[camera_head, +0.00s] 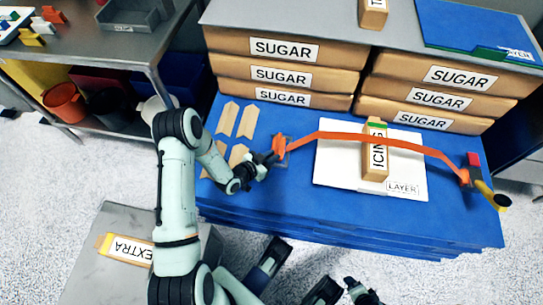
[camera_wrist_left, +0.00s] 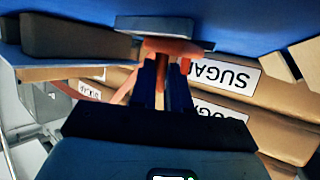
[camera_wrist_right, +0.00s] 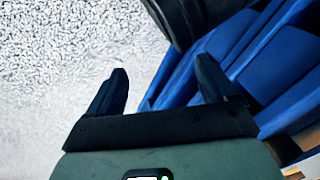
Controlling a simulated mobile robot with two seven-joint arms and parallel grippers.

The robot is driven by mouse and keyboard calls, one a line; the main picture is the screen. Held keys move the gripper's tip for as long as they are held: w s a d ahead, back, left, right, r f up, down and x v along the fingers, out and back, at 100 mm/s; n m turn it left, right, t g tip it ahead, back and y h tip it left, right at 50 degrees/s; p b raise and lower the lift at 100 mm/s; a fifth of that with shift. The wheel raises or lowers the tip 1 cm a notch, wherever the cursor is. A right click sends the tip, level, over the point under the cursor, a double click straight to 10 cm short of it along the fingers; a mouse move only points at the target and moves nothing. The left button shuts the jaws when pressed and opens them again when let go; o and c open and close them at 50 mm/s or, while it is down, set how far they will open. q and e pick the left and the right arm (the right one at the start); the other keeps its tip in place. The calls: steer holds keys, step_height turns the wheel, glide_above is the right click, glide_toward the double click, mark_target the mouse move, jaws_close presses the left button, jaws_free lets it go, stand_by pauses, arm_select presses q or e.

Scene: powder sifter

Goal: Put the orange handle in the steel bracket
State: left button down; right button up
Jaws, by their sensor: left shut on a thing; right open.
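The orange handle (camera_head: 279,146) shows at the left end of a long orange band that arches over the blue surface. My left gripper (camera_head: 266,161) is shut on it. In the left wrist view the orange piece (camera_wrist_left: 172,47) sits at the fingertips (camera_wrist_left: 165,62), right against a grey metal plate that looks like the steel bracket (camera_wrist_left: 155,25). In the head view the bracket (camera_head: 284,160) is mostly hidden behind the handle and gripper; I cannot tell whether the handle is seated in it. My right gripper (camera_wrist_right: 162,80) is open and empty, near the blue stack's front.
Wooden pieces (camera_head: 228,119) lie at the left. SUGAR packs (camera_head: 283,50) stand behind. A red block and yellow-black part (camera_head: 489,194) sit at the band's right end.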

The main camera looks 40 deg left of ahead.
arm_select(q)
steer(key=shift+f, duration=0.4)
steer(key=c, duration=1.1)
jaws_free()
steer(key=shift+f, duration=0.1)
arm_select(e)
steer(key=shift+s+d+f, duration=0.15)
steer(key=shift+s+f, duration=0.4)
steer(key=shift+s, duration=0.05)
arm_select(q)
steer(key=shift+r, duration=0.2)
steer(key=shift+s+a+r+p, duration=0.1)
steer(key=shift+s+r+p, duration=0.4)
steer(key=shift+r, duration=0.2)
steer(key=p+v, duration=0.2)
steer(key=v, duration=0.9)
arm_select(e)
steer(key=shift+g+y, duration=0.4)
steer(key=shift+g, duration=0.1)
steer(key=a+r, duration=0.1)
steer(key=s+r, duration=0.1)
steer(key=r, duration=0.1)
steer(key=s+a+r, duration=0.1)
steer(key=r, duration=0.1)
steer(key=shift+s+a, duration=0.1)
steer(key=shift+a, duration=0.2)
